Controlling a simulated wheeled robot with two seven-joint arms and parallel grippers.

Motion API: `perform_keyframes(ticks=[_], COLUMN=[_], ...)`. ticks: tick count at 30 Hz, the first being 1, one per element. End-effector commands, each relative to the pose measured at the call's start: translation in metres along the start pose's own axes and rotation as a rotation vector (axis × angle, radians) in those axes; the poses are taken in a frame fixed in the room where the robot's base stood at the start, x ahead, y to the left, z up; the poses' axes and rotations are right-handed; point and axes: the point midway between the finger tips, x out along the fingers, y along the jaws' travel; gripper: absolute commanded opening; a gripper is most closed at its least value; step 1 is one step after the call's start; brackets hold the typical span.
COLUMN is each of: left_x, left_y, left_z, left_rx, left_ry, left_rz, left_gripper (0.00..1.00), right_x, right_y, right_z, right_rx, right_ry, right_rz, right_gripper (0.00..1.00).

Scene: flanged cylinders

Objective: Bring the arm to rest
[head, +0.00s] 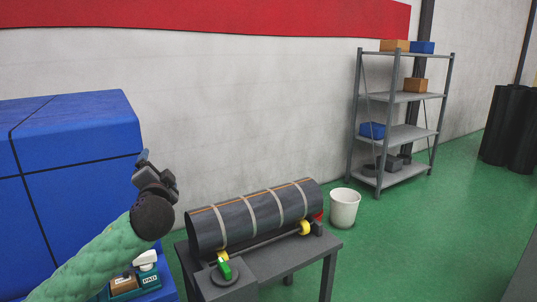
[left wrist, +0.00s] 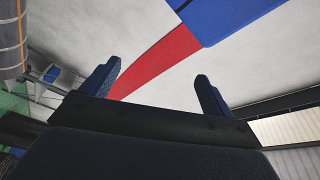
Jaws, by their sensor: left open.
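My left gripper (head: 146,163) is raised at the left of the head view, in front of the blue block and left of the dark cylinder. Its arm has a green sleeve and comes in from the lower left. In the left wrist view the two fingers (left wrist: 158,88) stand wide apart with nothing between them, pointing up toward the wall. The dark cylinder (head: 235,223) with pale bands lies on its side over yellow rollers (head: 304,228) on a grey table (head: 290,262). Its edge also shows at the upper left of the left wrist view (left wrist: 10,45). My right gripper is not seen.
Large blue blocks (head: 75,170) stand on the left. A small bottle (head: 147,262) and a box (head: 124,283) sit below the left arm. A white bin (head: 344,208) and a metal shelf (head: 404,97) stand to the right. Green floor (head: 430,240) is clear on the right.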

Motion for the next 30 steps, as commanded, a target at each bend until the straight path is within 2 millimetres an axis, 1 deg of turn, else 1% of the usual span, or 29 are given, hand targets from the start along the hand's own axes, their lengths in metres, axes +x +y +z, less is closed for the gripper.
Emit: perform_keyframes(ticks=[1,3,8,12,18,21,30], left_x=[-0.011,-0.025,-0.064,-0.100,-0.153,-0.179,-0.255], left_y=[0.022,0.048,0.104,0.147,0.200,0.222,0.279], left_z=[0.011,0.025,0.054,0.074,0.098,0.108,0.142], left_rx=[-0.038,-0.080,-0.158,-0.213,-0.289,-0.330,-0.444], left_ry=[-0.052,-0.120,-0.253,-0.344,-0.439,-0.471,-0.594], left_rz=[0.064,0.147,0.324,0.463,0.634,0.704,0.862], left_gripper=[0.87,0.87,0.87,0.87,0.87,0.87,0.87], right_x=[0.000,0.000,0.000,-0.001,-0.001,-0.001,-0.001], right_y=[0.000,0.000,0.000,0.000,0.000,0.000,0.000], right_z=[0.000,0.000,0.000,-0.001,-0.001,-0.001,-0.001], right_rx=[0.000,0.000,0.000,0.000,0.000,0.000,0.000], right_ry=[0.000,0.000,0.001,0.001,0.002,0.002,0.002], right_rz=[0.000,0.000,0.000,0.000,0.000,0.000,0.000], right_gripper=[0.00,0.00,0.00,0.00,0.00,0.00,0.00])
